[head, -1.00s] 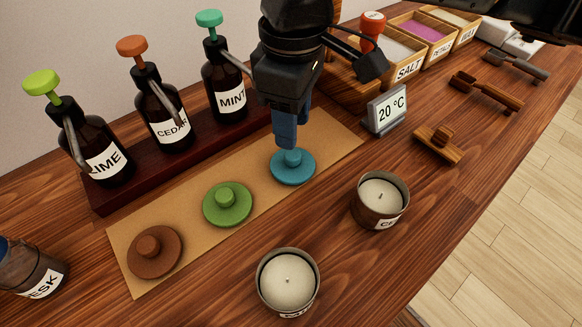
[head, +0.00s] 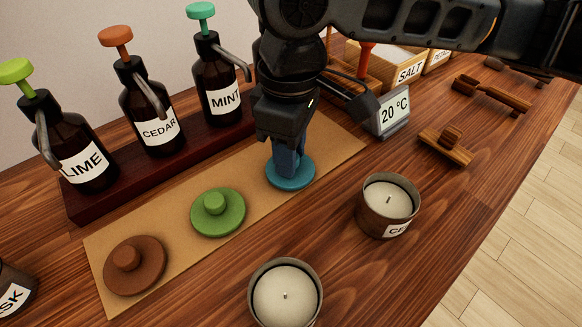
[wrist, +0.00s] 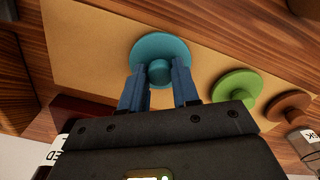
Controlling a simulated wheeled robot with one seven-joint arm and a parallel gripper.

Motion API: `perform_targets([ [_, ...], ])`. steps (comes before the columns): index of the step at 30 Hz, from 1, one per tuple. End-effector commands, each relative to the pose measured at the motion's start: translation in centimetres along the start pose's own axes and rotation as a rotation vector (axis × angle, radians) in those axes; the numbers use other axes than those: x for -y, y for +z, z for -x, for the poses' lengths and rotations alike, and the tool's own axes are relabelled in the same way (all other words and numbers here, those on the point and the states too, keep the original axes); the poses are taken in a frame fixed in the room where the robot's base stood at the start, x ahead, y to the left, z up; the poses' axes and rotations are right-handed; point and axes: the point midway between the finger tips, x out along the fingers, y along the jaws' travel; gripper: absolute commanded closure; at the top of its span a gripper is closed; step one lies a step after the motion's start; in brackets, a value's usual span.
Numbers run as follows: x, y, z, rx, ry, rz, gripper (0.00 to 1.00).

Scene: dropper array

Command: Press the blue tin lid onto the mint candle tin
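The blue lid (head: 305,181), a flat disc with a knob, lies on the tan mat. My gripper (head: 287,168) is down at it, pointing downward and hiding its knob in the head view. In the wrist view the fingers (wrist: 160,68) are open on either side of the lid's knob (wrist: 160,74), with small gaps visible. A candle tin (head: 285,293) with cream wax stands open at the front. Its label is barely visible now; earlier it seemed to begin with "MI". A second open candle tin (head: 388,205), labelled "CE", stands to the right.
A green lid (head: 217,211) and a brown lid (head: 134,264) lie left on the mat (head: 180,258). Behind are pump bottles on a dark stand (head: 90,207). A temperature display (head: 394,110) and wooden stamp (head: 446,147) are to the right. Bare wood surrounds the tins.

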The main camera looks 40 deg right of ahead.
Motion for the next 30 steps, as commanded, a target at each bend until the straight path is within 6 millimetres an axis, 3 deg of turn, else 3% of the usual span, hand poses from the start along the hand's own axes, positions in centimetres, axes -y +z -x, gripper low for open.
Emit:
perform_targets([
  [9, 0.0, 0.0, 0.0, 0.0, 0.0, 0.0, 0.98],
  [14, 0.0, 0.0, 0.4, 0.0, 0.0, 0.0, 0.99],
  [30, 0.0, 0.0, 4.4, -0.001, 0.0, 0.0, 0.99],
])
